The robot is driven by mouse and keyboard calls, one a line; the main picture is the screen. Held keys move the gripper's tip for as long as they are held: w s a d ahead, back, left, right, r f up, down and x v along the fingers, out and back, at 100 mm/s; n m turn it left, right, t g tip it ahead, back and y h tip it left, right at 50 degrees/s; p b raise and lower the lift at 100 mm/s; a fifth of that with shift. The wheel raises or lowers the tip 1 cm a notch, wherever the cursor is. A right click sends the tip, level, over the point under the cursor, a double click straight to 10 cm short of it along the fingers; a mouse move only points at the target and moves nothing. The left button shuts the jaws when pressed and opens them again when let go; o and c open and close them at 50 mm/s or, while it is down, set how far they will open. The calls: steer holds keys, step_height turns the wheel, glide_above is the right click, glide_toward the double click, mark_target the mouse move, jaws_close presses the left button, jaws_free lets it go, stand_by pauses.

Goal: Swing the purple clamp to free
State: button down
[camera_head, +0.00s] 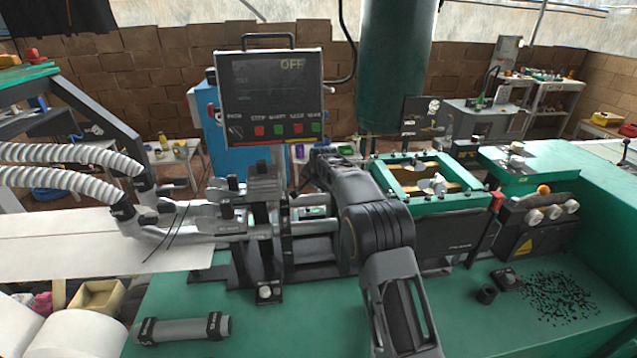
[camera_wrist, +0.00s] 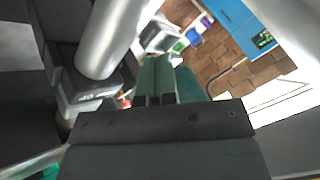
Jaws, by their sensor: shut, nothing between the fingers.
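I cannot make out a purple clamp in either view. My gripper shows in the wrist view (camera_wrist: 157,64), its two narrow green fingers together with nothing between them. In the head view my dark arm reaches up from the bottom and bends left over the machine; the fingers cannot be made out there. A grey metal cylinder (camera_wrist: 112,38) is close to the left of the fingers in the wrist view. The green-topped machine (camera_head: 250,335) carries grey pipes and clamp-like brackets (camera_head: 262,205) left of my arm. The control screen (camera_head: 270,95) reads OFF.
White ribbed hoses (camera_head: 60,165) join the pipework at the left. A loose grey tube (camera_head: 182,330) lies on the green bench at the front. A green open frame (camera_head: 430,178) stands right of my arm. Black pellets (camera_head: 560,300) are scattered at the right.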

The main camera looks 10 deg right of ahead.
steer(key=a+b+v, duration=0.1)
steer(key=b+v, duration=0.1)
steer(key=v, duration=1.2)
steer(key=s+f+n+g, duration=0.1)
steer(key=s+f, duration=0.1)
steer(key=s, duration=0.1)
steer(key=s+d+f+n+g, duration=0.1)
steer(key=s+f+n, duration=0.1)
steer(key=f, duration=0.1)
steer(key=s+d+f+n+g, duration=0.1)
steer(key=s+f, duration=0.1)
steer(key=s, duration=0.1)
steer(key=shift+s+f+n, duration=0.3)
steer(key=s+d+n, duration=0.1)
steer(key=s+d, duration=0.1)
steer(key=s, duration=1.2)
steer(key=s+d+f+n, duration=0.1)
steer(key=s+d+n, duration=0.1)
steer(key=s, duration=1.1)
steer(key=shift+s+f+g+h+p, duration=0.3)
steer(key=shift+s+g+h+p, duration=0.1)
steer(key=shift+p, duration=0.05)
